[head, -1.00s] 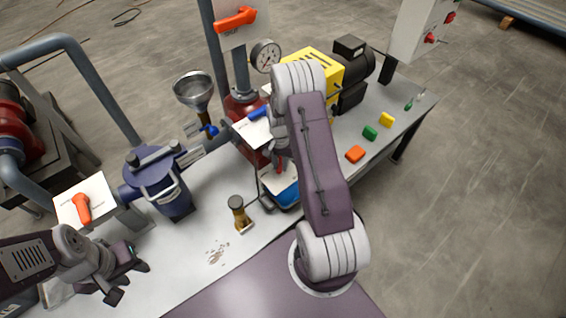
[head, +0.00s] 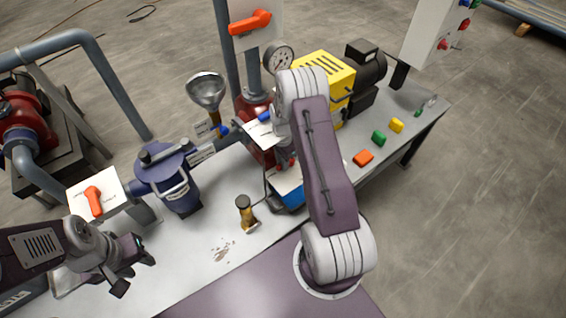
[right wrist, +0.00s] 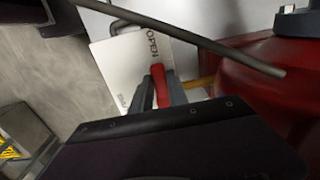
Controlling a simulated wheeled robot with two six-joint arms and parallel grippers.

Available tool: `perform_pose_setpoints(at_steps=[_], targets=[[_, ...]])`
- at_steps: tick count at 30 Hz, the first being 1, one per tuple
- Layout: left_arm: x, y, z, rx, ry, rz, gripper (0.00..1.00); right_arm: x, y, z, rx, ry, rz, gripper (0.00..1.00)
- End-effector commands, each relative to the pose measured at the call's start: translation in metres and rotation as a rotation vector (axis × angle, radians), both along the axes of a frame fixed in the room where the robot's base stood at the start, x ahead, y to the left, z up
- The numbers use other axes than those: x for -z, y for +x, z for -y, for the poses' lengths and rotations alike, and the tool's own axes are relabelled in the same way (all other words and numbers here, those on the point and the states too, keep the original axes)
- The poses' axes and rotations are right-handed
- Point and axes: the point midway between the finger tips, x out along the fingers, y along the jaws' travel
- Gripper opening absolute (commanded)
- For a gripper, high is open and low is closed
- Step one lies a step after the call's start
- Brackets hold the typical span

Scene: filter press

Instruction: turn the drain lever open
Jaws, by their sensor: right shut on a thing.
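The drain lever is a short red handle (right wrist: 161,86) in the right wrist view, beside a white plate (right wrist: 122,68) that reads OPEN. The plate's other word is too small to read. My right gripper (right wrist: 161,98) is shut on the red lever, with a finger on each side of it. In the head view my right gripper (head: 284,155) is low beside the red pump body, mostly hidden behind my own arm. My left gripper (head: 136,274) is open and empty over the left end of the bench.
A blue strainer pot (head: 172,180) and a small amber jar (head: 244,208) stand on the bench. A blue tray (head: 292,197) lies below the right gripper. Other orange levers sit on the left plate (head: 94,201) and upper panel (head: 250,22). A thin rod (right wrist: 200,40) crosses close to the lever.

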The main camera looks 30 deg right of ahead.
Motion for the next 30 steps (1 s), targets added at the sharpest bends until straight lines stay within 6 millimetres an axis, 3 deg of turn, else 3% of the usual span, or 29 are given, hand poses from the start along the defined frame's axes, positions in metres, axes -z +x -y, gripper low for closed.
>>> perform_pose_setpoints(at_steps=[15,16,18,30], targets=[[-0.0003,0.0001,0.0000,0.000,0.000,0.000,0.36,-0.0011,0.0021,0.0007,0.019,-0.002,0.004,0.00],[-0.0003,0.0000,0.0000,0.000,0.000,0.000,0.36,-0.0011,0.0021,0.0007,0.019,-0.002,0.004,0.25],[-0.0003,0.0000,0.0000,0.000,0.000,0.000,0.36,-0.0010,0.0020,0.0006,0.018,-0.002,0.004,0.42],[0.0009,0.0000,0.0000,0.000,0.000,0.000,0.36,-0.0001,-0.0014,0.0006,-0.043,-0.001,0.002,0.42]])
